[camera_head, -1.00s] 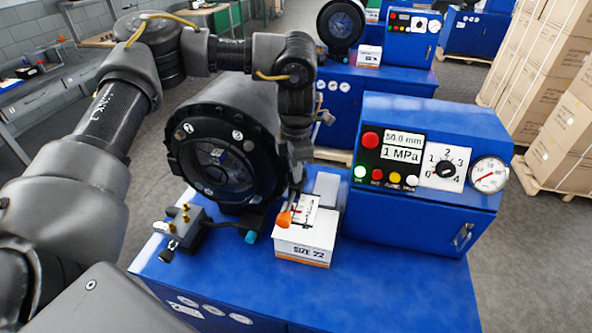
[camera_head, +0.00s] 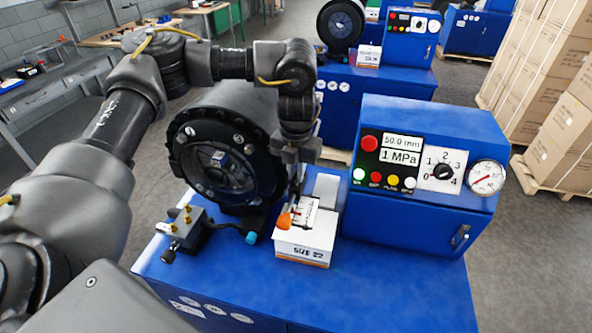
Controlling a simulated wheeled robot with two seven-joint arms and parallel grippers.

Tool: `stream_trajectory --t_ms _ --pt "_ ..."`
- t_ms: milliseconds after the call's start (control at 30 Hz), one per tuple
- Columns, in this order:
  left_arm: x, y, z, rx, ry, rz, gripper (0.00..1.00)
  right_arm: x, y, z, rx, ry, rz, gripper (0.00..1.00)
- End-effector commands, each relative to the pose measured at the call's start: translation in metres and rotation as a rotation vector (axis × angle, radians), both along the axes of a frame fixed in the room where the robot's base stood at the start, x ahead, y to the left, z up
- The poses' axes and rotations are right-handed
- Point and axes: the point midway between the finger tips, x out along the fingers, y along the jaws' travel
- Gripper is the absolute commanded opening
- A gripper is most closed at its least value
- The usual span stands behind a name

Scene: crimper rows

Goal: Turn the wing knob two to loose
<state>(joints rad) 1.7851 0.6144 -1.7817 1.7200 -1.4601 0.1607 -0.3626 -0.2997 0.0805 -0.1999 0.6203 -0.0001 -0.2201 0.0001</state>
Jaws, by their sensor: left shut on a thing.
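My left gripper (camera_head: 294,190) hangs pointing down in front of the black round crimper head (camera_head: 225,160), just above the white "SIZE 22" box (camera_head: 305,243). It is shut on a slim part with an orange end (camera_head: 285,220); its fingertips are small and partly hidden by the wrist, so the exact grip is unclear. A black block with small brass-coloured knobs (camera_head: 187,228) sits left of the box. I cannot tell which part is wing knob two. My right gripper is not in view.
The blue control box (camera_head: 420,225) stands right of the gripper, with coloured buttons, a 0–4 dial (camera_head: 442,171) and a round gauge (camera_head: 487,177). The front of the blue bench top (camera_head: 400,290) is clear. Stacked cartons (camera_head: 560,100) stand at the far right.

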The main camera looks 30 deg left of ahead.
Motion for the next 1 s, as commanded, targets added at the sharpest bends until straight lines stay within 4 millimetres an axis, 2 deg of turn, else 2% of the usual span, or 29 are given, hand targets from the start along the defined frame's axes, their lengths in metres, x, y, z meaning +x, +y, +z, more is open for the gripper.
stream_trajectory --t_ms 300,867,900,1000 --pt "0.0013 0.0002 0.0016 0.000 -0.005 0.129 0.00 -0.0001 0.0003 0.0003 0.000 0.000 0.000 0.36" --pt "0.0015 0.0003 0.0020 0.000 -0.006 0.160 0.00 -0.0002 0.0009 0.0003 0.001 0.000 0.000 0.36" --pt "0.0015 0.0003 0.0020 -0.001 -0.006 0.160 0.12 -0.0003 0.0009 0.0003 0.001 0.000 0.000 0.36" --pt "0.0013 0.0002 0.0018 0.000 -0.005 0.159 0.25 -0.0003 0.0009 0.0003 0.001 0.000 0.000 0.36"
